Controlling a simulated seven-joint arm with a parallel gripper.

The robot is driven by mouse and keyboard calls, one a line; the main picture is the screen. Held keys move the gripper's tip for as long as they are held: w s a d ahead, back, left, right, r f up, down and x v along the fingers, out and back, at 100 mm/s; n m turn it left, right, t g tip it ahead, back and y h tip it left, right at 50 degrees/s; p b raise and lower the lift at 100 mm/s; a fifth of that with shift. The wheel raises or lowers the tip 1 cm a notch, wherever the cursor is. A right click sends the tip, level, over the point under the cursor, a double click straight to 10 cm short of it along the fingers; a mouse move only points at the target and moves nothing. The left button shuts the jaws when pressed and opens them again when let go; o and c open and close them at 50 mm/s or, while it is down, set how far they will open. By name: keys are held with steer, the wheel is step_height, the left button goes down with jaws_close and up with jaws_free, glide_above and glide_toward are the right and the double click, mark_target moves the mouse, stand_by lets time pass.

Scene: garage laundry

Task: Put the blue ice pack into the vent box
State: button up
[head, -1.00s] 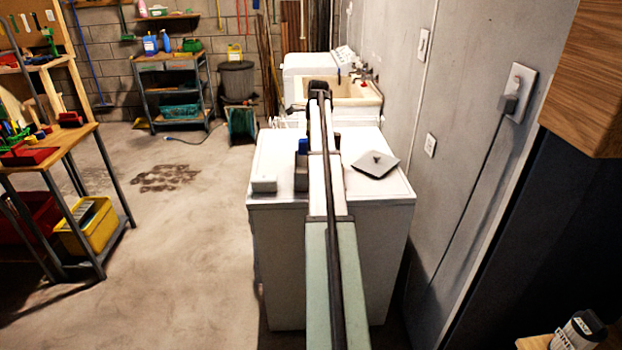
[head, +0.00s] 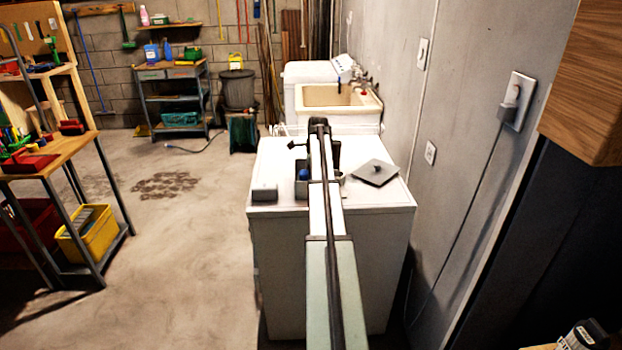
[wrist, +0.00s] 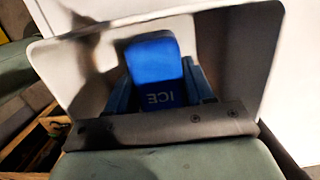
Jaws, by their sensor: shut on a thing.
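The blue ice pack (wrist: 155,62), marked ICE, is between the fingers of my gripper (wrist: 160,85) in the wrist view. My gripper is shut on it. In the head view, a blue part of the pack (head: 303,174) shows at the opening of a small grey box (head: 301,191), apparently the vent box, on the white machine. The pack looks at least partly within its walls. My forearm hides the box's right side and most of the gripper, so I cannot tell how deep the pack sits.
A grey square lid with a dark knob (head: 376,171) lies right of my arm on the white machine top (head: 275,160). A small grey block (head: 264,194) sits at its left edge. The sink (head: 340,100) is behind; the wall (head: 410,190) is close on the right.

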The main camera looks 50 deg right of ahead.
steer(key=shift+f, duration=0.2)
steer(key=shift+f, duration=0.15)
steer(key=o, duration=1.2)
steer(key=r, duration=0.8)
steer(key=s+d+r, duration=0.1)
steer(key=r, duration=0.3)
steer(key=shift+r, duration=0.1)
